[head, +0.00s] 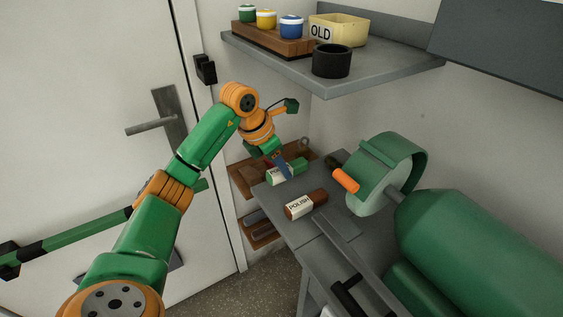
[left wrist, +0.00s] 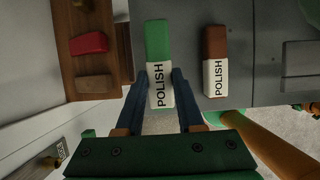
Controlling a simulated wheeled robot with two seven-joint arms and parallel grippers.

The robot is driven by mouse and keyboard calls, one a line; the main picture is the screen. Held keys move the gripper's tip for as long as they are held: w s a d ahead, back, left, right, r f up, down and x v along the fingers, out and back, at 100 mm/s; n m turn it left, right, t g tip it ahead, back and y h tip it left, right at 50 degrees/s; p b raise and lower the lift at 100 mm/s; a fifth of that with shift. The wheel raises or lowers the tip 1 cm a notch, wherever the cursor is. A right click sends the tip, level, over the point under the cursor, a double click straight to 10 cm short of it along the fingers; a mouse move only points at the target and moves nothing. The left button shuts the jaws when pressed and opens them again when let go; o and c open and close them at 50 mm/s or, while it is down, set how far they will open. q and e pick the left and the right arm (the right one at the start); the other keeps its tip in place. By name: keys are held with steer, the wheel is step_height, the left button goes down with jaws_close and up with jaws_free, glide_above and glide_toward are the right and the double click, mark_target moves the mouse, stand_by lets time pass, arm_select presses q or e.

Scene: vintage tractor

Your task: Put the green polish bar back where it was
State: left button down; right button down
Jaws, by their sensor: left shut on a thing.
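The green polish bar (head: 287,172) has a white sleeve marked POLISH and is at the far left end of the grey bench (head: 326,240). My left gripper (head: 279,164) is shut on it from above. In the left wrist view the blue fingers (left wrist: 160,88) close on both sides of the sleeve of the green polish bar (left wrist: 157,42). I cannot tell whether the bar touches the bench top. A brown polish bar (head: 305,204) lies beside it on the bench, apart from the gripper; it also shows in the left wrist view (left wrist: 215,60). My right gripper is not visible.
A wooden rack (head: 243,180) on the wall beside the bench holds a red bar (left wrist: 88,43) and a tan bar (left wrist: 94,86). A green machine with an orange handle (head: 345,180) stands right of the bars. A shelf (head: 330,85) with pots, a black cup and a yellow bin hangs above.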

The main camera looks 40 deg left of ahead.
mark_target(276, 171)
arm_select(q)
steer(key=shift+f, duration=1.9)
steer(key=c, duration=0.5)
jaws_free()
steer(key=shift+r, duration=0.1)
steer(key=v, duration=1.2)
